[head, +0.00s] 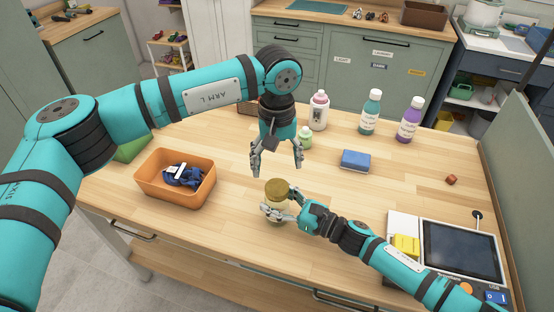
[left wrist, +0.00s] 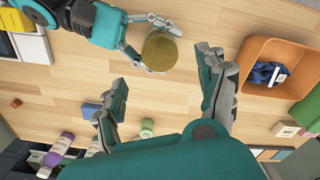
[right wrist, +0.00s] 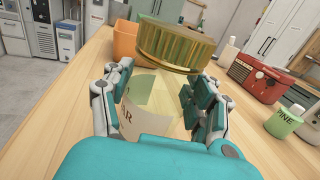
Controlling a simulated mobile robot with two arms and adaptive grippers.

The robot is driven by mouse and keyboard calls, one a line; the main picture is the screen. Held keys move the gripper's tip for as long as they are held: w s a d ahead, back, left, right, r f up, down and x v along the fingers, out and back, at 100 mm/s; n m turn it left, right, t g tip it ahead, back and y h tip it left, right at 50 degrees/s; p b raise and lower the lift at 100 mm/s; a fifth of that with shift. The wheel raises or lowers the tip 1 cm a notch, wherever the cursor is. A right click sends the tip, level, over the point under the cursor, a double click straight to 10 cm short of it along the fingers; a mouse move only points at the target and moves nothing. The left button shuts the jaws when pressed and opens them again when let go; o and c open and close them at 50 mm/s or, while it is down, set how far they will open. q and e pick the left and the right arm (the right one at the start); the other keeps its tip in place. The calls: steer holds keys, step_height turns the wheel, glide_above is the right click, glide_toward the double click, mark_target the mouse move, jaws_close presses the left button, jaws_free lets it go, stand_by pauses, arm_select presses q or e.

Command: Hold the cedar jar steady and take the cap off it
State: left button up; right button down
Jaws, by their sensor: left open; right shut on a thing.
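The cedar jar (head: 275,211) stands on the wooden table with its gold cap (head: 277,187) on top. In the right wrist view the ribbed gold cap (right wrist: 177,45) sits above the jar's pale label (right wrist: 145,108), which shows only the letters "AR". My right gripper (head: 279,212) is shut around the jar's body, below the cap. My left gripper (head: 276,172) is open and empty, pointing down above and just behind the jar. In the left wrist view the cap (left wrist: 160,51) shows from above, beyond the open left fingers (left wrist: 165,95) and not between them.
An orange bin (head: 150,192) with blue items stands left of the jar. A small green bottle (head: 305,138), a pink-capped white bottle (head: 319,112) and a blue sponge-like block (head: 355,161) lie behind.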

mark_target(277, 187)
arm_select(q)
steer(key=shift+f+m, duration=0.4)
steer(key=shift+f, duration=3.6)
arm_select(e)
steer(key=shift+f, duration=0.1)
